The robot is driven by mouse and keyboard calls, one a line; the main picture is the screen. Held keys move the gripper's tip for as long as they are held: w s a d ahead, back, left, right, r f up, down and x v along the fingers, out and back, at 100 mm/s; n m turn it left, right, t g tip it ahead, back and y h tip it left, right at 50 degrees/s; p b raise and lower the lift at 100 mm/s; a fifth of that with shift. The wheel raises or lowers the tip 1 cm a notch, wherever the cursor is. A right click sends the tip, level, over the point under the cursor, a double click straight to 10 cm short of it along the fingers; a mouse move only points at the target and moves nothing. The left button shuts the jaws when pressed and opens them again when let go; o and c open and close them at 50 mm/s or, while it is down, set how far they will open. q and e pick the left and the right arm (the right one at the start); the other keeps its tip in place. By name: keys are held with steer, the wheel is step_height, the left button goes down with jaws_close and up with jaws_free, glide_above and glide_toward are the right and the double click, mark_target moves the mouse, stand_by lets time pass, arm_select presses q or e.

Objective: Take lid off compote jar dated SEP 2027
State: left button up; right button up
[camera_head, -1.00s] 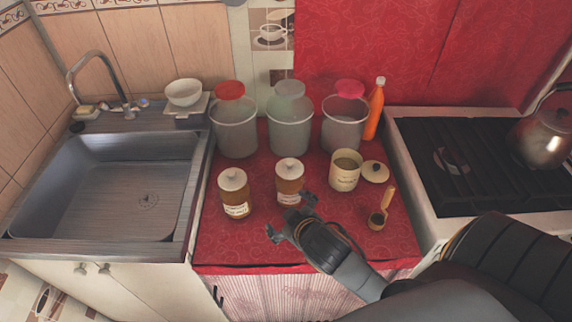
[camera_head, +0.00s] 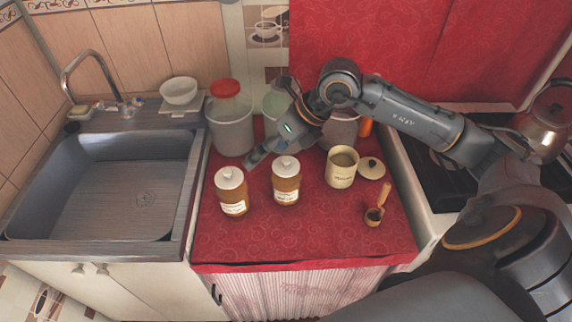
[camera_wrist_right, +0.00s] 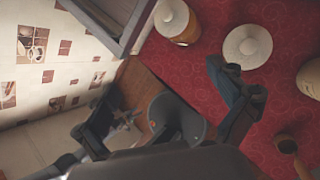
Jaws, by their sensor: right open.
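Two amber jars with white lids stand upright on the red counter: a left jar (camera_head: 232,191) and a right jar (camera_head: 286,181). Each has a white label, too small to read a date. Both lids are on. My right gripper (camera_head: 252,161) reaches over from behind, beside and behind the jars, apart from them and empty. In the right wrist view its fingers (camera_wrist_right: 168,103) are spread wide. That view shows one jar with amber side (camera_wrist_right: 186,35) and another white lid (camera_wrist_right: 248,47) near a finger. My left gripper is not in view.
A cream canister (camera_head: 341,168), a loose lid (camera_head: 371,168) and a wooden-handled scoop (camera_head: 376,214) stand right of the jars. Large tubs (camera_head: 231,128) line the back, partly hidden by my arm. A sink (camera_head: 110,190) lies left, a stove right. The front counter is clear.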

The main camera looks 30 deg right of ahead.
steer(key=d+h, duration=0.5)
steer(key=d, duration=0.5)
steer(key=m+p, duration=0.1)
steer(key=p, duration=0.1)
glide_toward(288, 160)
steer(key=x, duration=0.4)
steer(key=shift+w+d+f, duration=0.1)
steer(key=shift+w+f, duration=0.2)
steer(key=shift+f, duration=0.2)
steer(key=p+x, duration=0.2)
steer(key=x, duration=0.2)
steer(key=shift+w+a+f, duration=0.1)
steer(key=shift+a+f, duration=0.1)
steer(key=shift+f, duration=0.25)
steer(key=c, duration=1)
